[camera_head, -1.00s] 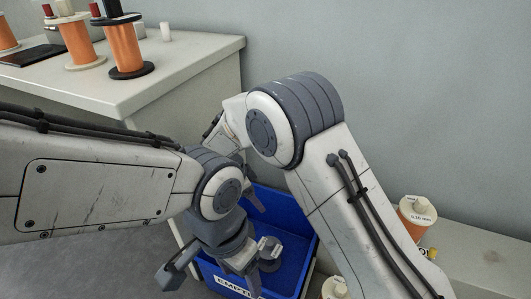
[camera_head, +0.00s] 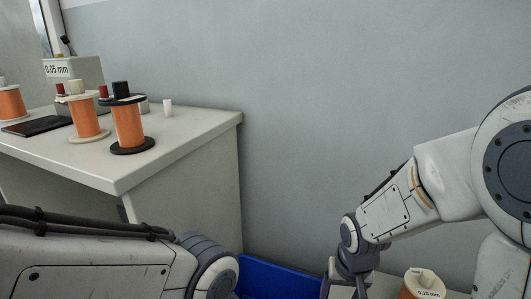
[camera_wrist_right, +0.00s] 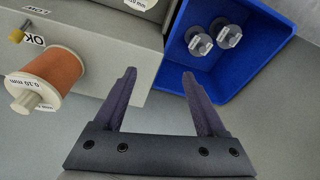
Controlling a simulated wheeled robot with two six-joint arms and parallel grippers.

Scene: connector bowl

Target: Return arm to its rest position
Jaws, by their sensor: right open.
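My right arm stands at the right of the head view, its wrist near the bottom edge. My right gripper (camera_wrist_right: 160,80) shows in the right wrist view with its two dark fingers apart and nothing between them.
The bin, partly visible in the head view (camera_head: 278,280), holds two small grey spools (camera_wrist_right: 201,44). A copper spool marked 0.10 mm (camera_wrist_right: 55,70) stands on a low surface. Several copper spools (camera_head: 128,127) stand on the bench (camera_head: 180,150) at left.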

